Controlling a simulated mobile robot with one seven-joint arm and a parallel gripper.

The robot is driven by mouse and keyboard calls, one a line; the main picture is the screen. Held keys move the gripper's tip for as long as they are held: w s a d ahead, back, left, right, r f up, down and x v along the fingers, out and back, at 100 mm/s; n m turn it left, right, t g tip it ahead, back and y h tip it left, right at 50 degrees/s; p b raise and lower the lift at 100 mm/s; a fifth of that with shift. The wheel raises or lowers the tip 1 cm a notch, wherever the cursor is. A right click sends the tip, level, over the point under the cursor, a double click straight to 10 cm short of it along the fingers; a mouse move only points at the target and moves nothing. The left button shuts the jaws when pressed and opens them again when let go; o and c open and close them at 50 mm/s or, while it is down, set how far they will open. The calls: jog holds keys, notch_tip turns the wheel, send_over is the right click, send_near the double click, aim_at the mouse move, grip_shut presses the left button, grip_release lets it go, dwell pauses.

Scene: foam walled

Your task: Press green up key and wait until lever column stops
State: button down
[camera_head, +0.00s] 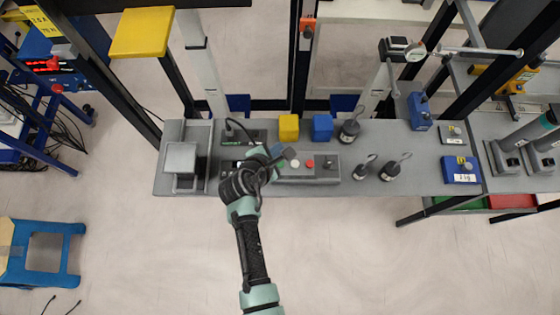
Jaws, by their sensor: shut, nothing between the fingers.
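My gripper (284,157) is shut and empty, above the left end of a grey control box (325,170) on the grey bench. A white button (295,163), a red button (310,163) and a dark knob (328,163) show on the box. A little green shows beside the fingers, but the gripper covers most of that end. I cannot tell whether the fingers touch a key. Two light grey columns, a left one (203,62) and a right one (376,92), rise behind the bench; I cannot tell which is the lever column.
A yellow block (289,127) and a blue block (322,127) stand behind the control box. Hooked dark weights (390,171) stand to its right. A grey box-like fixture (182,160) stands at the left. Floor in front of the bench is clear; a blue stool (45,228) is far left.

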jog(key=b, duration=0.7)
send_over(280, 164)
jog(key=f, duration=0.7)
jog(key=shift+s+a, duration=0.4)
jog(key=shift+f+b, duration=0.45)
jog(key=shift+f, duration=0.35)
jog(key=shift+f, duration=0.4)
